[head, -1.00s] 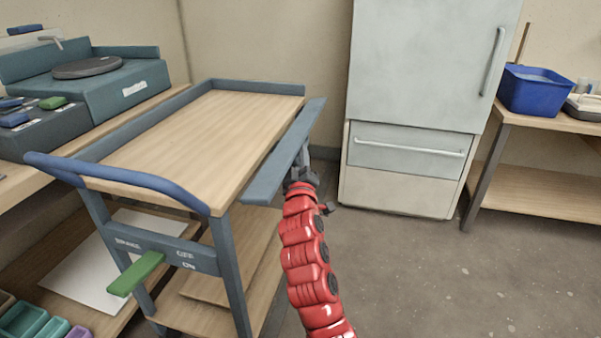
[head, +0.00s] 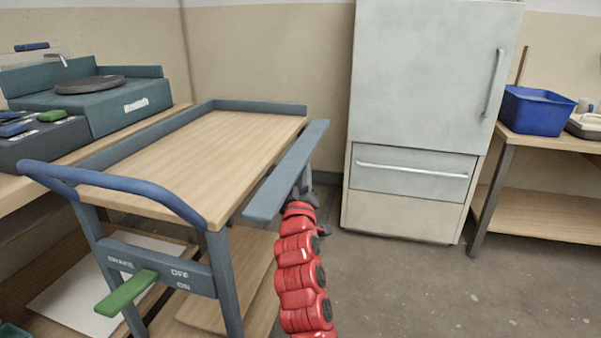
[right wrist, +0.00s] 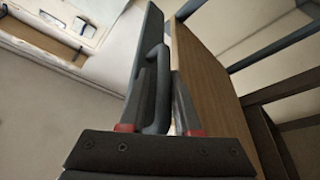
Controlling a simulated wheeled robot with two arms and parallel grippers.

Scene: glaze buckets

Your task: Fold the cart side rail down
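The side rail (head: 288,172) is a long blue-grey board along the right side of the wheeled cart, beside its wooden top (head: 200,155). A gap shows between rail and top at the near end. My right gripper (head: 303,188) is at the rail's outer side near its middle, its fingers mostly hidden. In the right wrist view, a grey loop handle (right wrist: 157,95) on the rail (right wrist: 149,45) stands between the two spread fingers of my right gripper (right wrist: 160,105). A light gap shows between the handle and the right finger. My left gripper is not in view.
The cart has a blue push handle (head: 110,188) and a green brake lever (head: 126,292). A fridge (head: 420,110) stands behind, and a blue tub (head: 537,112) sits on a right-hand table. Floor right of my arm is clear.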

